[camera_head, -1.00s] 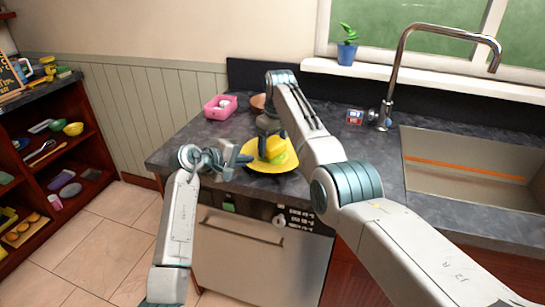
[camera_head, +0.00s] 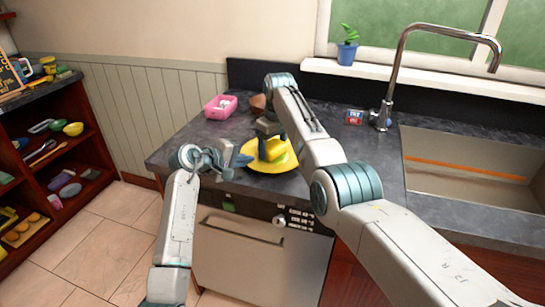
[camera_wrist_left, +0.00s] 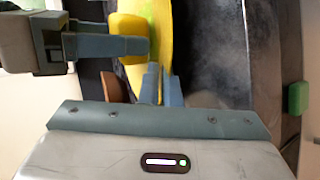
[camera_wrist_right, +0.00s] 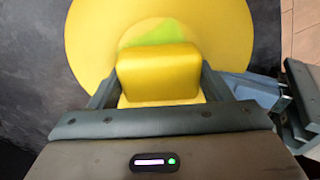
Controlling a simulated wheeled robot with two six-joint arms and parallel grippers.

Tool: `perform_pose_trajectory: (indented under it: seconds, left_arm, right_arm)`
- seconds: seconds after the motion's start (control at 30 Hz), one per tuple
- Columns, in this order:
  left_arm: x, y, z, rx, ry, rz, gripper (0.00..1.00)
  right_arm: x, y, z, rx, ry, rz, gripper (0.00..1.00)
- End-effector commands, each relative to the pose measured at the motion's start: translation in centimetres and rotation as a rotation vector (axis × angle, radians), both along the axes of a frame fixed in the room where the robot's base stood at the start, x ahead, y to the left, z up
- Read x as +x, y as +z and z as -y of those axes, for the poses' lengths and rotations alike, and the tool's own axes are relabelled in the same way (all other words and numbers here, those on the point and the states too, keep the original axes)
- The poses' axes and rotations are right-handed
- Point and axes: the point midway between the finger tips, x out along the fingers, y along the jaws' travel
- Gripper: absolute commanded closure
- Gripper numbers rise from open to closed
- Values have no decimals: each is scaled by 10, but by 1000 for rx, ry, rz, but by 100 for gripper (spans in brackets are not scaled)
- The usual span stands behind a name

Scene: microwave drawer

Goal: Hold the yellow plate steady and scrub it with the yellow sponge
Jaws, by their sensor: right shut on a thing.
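The yellow plate (camera_head: 258,166) lies on the dark counter near its front edge, with a green patch (camera_wrist_right: 158,33) on it. The yellow sponge (camera_wrist_right: 158,72) is between the fingers of my right gripper (camera_wrist_right: 160,90), which is shut on it and holds it over the plate beside the green patch. My left gripper (camera_head: 243,160) is at the plate's left rim. In the left wrist view its two fingers (camera_wrist_left: 162,85) are close together with the plate's edge (camera_wrist_left: 160,40) between them. The sponge's underside is hidden, so I cannot tell whether it touches the plate.
A pink container (camera_head: 220,107) and a brown bowl (camera_head: 257,103) stand behind the plate. A small box (camera_head: 354,117), the tap (camera_head: 385,115) and the sink (camera_head: 450,170) are to the right. A drawer front (camera_head: 260,255) is below. A shelf (camera_head: 50,160) stands far left.

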Motion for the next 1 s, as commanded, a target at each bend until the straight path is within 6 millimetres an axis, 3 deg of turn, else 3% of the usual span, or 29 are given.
perform_pose_trajectory:
  seconds: [1.0]
  left_arm:
    - [0, 0, 0, 0, 0, 0, 100]
  right_arm:
    - [7, -8, 8, -1, -1, 1, 46]
